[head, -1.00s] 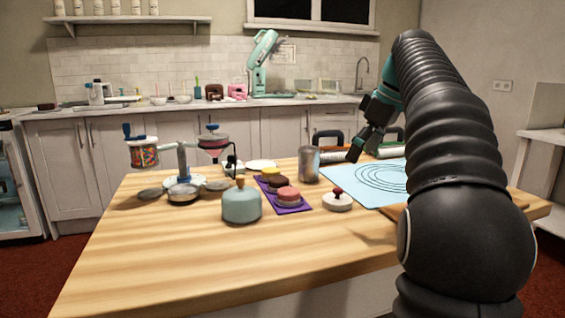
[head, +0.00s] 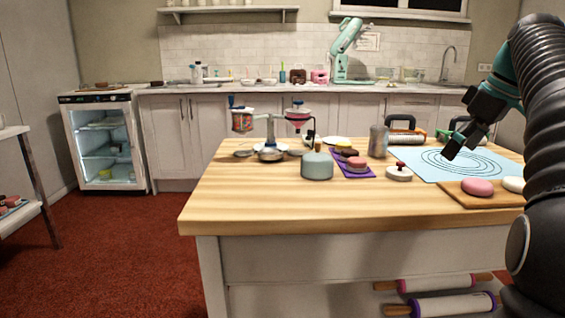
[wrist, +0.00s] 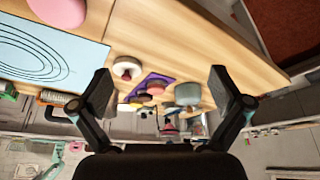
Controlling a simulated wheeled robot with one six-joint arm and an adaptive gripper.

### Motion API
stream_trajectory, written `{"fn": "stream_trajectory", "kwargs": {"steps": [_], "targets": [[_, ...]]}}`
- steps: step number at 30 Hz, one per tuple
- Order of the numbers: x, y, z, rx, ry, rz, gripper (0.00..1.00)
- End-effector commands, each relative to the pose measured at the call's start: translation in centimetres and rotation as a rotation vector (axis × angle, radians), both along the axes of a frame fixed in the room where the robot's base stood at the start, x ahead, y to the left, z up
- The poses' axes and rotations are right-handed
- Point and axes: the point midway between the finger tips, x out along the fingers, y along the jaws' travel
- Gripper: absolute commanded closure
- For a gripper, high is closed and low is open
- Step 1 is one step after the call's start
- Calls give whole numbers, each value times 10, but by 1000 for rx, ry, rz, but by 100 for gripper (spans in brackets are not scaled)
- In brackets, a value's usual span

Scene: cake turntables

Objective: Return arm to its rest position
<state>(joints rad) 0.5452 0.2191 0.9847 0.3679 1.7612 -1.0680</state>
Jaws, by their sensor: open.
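My gripper (head: 463,150) is raised over the right part of the wooden table, in front of the light blue mat (head: 419,170) in the head view. Its two dark fingers are spread apart with nothing between them, as the wrist view shows (wrist: 165,92). My black ribbed arm fills the right edge of the head view. Beyond the fingers in the wrist view are a white lidded knob piece (wrist: 127,68), a purple mat (wrist: 138,92) with small cakes, and a teal pot (wrist: 188,93).
The wooden table (head: 260,205) has a clear front left. A board (head: 457,195) with a pink round (head: 477,187) lies near my arm. A metal canister (head: 378,140) and a stand with hanging containers (head: 271,132) stand farther back. Red floor (head: 110,250) is open on the left.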

Motion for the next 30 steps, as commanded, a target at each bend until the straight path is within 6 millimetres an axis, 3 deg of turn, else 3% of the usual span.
{"fn": "stream_trajectory", "kwargs": {"steps": [11, 20, 26, 30], "targets": [[-13, 35, -9, 0, 12, -82, 0], [-41, 76, -30, -6, 21, -198, 0], [-82, 119, -67, -12, 14, -322, 0], [-117, 146, -103, -12, 1, -408, 0]]}}
